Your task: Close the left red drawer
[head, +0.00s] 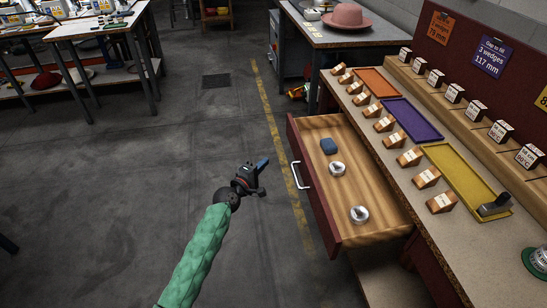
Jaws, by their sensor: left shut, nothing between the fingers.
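The red drawer (318,205) stands open under the workbench on the right. Its inside is bare wood and holds a small blue block and two round metal pieces. A white bar handle (299,175) sits on its red front, which faces left. My left gripper (262,176) is shut and empty, in front of the drawer and a little left of the handle, apart from it. My left arm in a green sleeve comes up from the bottom. My right gripper is not in view.
The workbench (440,232) carries orange, purple and yellow trays and several wooden wedges. A grey cabinet with a pink hat (347,16) stands behind. A table (82,30) is at the far left. The floor (120,190) left of the drawer is clear.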

